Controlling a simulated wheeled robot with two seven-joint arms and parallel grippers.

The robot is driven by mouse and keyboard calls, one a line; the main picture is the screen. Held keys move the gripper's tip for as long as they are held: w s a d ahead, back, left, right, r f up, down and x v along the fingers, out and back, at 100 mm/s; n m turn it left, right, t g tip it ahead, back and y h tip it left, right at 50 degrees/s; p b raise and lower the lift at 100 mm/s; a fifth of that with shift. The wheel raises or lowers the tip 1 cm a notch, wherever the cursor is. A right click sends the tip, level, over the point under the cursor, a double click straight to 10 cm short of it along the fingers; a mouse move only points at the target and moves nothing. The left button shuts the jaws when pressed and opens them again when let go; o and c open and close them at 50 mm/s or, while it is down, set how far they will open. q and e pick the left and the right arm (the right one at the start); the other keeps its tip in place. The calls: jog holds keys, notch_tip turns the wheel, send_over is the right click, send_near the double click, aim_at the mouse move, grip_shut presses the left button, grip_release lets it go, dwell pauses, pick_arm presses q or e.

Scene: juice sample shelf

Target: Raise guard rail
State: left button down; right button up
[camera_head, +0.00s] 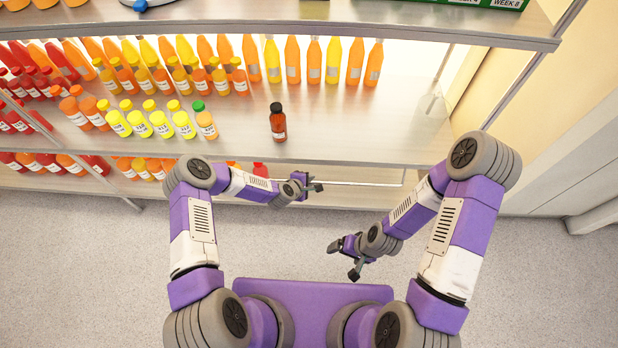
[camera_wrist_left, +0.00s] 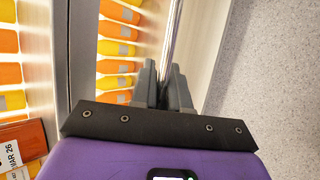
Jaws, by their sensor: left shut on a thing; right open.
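The guard rail (camera_head: 362,184) is a thin metal rod along the front of the shelf, just below the edge of the middle shelf board. My left gripper (camera_head: 312,187) is at the rail, left of its visible right end. In the left wrist view the rail (camera_wrist_left: 173,35) runs down between the fingers of my left gripper (camera_wrist_left: 164,85), which are shut on it. My right gripper (camera_head: 345,260) is open and empty, lower down over the floor, apart from the rail. The rail's left part is hidden behind my left arm.
The middle shelf board (camera_head: 350,140) carries several juice bottles. A dark red-brown bottle (camera_head: 278,124) stands alone near its front. Yellow bottles (camera_head: 160,124) stand at the left. The floor (camera_head: 540,270) at the right is clear.

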dwell(0.3)
pick_arm(q)
jog(key=c, duration=1.2)
grip_release()
jog(key=p+v, duration=0.2)
jog(key=v, duration=0.5)
jog(key=shift+s+r, duration=0.2)
jog(key=shift+a, duration=0.15)
